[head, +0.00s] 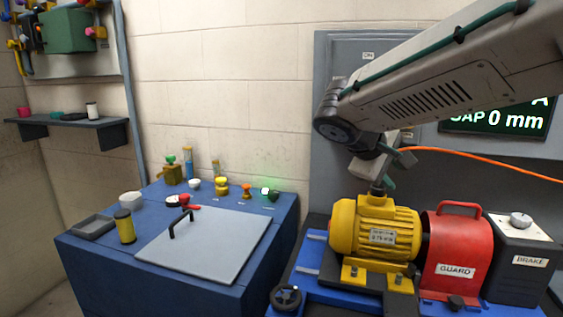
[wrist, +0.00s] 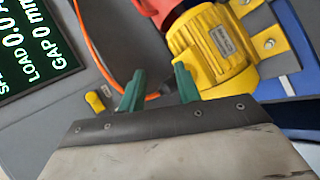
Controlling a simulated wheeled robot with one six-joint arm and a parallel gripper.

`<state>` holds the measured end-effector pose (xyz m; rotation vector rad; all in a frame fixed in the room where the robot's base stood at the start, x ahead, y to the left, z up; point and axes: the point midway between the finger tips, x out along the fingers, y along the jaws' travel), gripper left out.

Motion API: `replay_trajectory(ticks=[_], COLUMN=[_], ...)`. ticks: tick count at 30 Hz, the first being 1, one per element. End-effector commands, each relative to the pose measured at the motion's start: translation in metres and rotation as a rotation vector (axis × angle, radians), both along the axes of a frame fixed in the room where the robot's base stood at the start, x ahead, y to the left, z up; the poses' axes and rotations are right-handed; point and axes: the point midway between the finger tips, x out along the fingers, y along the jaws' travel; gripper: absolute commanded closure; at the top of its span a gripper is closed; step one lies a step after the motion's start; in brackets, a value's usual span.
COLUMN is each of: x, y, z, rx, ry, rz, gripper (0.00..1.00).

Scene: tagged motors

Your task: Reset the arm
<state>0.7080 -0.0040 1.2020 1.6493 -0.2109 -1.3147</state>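My arm reaches in from the upper right of the head view and bends down at its elbow. My gripper (head: 384,184) hangs just above and behind the yellow motor (head: 375,228), partly hidden by the arm's links. In the wrist view its two green fingers (wrist: 159,88) stand apart with nothing held between them. An orange cable passes behind them. The yellow motor (wrist: 212,48) with its plate lies beyond the fingers, up and to the right. I cannot tell whether the fingers touch it.
A red guard (head: 457,250) and a black brake box (head: 519,262) stand right of the motor. A dark display (head: 497,121) reads "GAP 0 mm". A blue bench (head: 100,262) at left holds a grey lid (head: 205,245) and small parts. A shelf (head: 70,125) hangs at far left.

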Motion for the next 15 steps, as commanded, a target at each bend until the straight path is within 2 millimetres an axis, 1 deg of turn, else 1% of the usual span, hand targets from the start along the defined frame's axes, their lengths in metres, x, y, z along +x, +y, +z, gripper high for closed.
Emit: replay_trajectory(ticks=[1,2,3,4,5,6,8,9,12,15], x=[-0.035,-0.055,-0.083,-0.104,-0.124,-0.150,-0.185,-0.207,-0.249,-0.275], y=[-0.014,-0.019,-0.024,-0.027,-0.029,-0.029,-0.028,-0.026,-0.020,-0.017], z=[-0.014,-0.024,-0.037,-0.046,-0.054,-0.065,-0.079,-0.087,-0.102,-0.110], rx=[0.085,0.140,0.216,0.276,0.333,0.410,0.521,0.591,0.742,0.840], ry=[0.045,0.075,0.110,0.135,0.155,0.180,0.205,0.215,0.215,0.189], rz=[-0.059,-0.093,-0.141,-0.177,-0.212,-0.258,-0.320,-0.360,-0.445,-0.504], gripper=[0.67,0.67,0.67,0.67,0.67,0.67,0.67,0.67,0.67,0.67])
